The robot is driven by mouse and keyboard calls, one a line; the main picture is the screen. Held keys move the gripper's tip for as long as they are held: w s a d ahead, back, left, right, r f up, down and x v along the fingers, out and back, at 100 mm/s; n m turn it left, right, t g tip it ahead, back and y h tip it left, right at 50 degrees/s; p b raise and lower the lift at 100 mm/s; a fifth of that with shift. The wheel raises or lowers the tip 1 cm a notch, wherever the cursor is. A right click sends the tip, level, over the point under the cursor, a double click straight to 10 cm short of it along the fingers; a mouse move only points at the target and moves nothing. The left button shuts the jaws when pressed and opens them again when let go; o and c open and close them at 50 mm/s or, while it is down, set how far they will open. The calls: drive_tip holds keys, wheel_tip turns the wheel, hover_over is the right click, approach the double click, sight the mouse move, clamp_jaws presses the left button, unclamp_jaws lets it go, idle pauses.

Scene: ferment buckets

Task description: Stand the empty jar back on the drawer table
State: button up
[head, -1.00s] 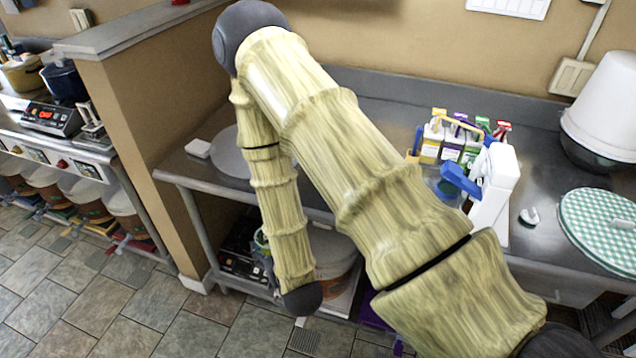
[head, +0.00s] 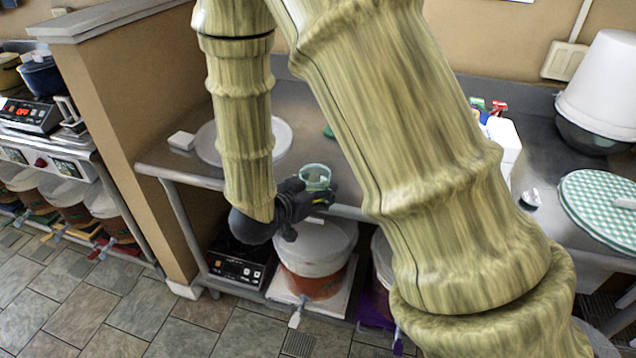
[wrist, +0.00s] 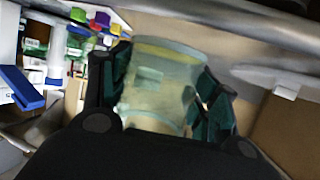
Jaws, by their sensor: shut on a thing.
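My gripper (head: 308,203) is shut on a clear, greenish glass jar (head: 315,177). In the head view the jar is in front of the front edge of the steel table (head: 345,211), above a lidded bucket on the lower level. In the wrist view the jar (wrist: 160,85) sits between the two dark green finger pads (wrist: 162,95) and looks see-through and empty. The steel table's front rail also shows in the wrist view (wrist: 250,35). My arm hides the middle of the tabletop in the head view.
A round grey disc (head: 285,140) and a small white block (head: 181,140) lie at the table's left. A white bucket (head: 600,85) and a green checked round cover (head: 600,215) are at the right. Below stand a lidded bucket (head: 316,245) and a black device (head: 235,268).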

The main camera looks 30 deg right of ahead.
drive_tip(key=shift+s+d+r+m+g, duration=0.2)
drive_tip(key=shift+s+r+m+g, duration=0.2)
drive_tip(key=shift+s+m+g, duration=0.3)
drive_tip(key=shift+h, duration=0.3)
drive_tip(key=w+d+p, duration=0.1)
drive_tip(key=w+d, duration=0.2)
drive_tip(key=w, duration=0.1)
drive_tip(key=w+d+f, duration=0.1)
drive_tip(key=w+d, duration=0.1)
drive_tip(key=w, duration=0.3)
drive_tip(key=w+d+p, duration=0.1)
drive_tip(key=w+d, duration=0.2)
drive_tip(key=w, duration=0.1)
drive_tip(key=shift+w+d+f+p, duration=0.15)
drive_tip(key=shift+d+f+p, duration=0.1)
drive_tip(key=shift+d+p, duration=0.1)
drive_tip(key=shift+f+p, duration=0.4)
drive_tip(key=shift+f, duration=1.4)
drive_tip(key=shift+a+f, duration=0.1)
drive_tip(key=o, duration=1.3)
drive_tip(key=shift+a, duration=0.1)
drive_tip(key=b+v, duration=0.2)
drive_tip(key=v, duration=1)
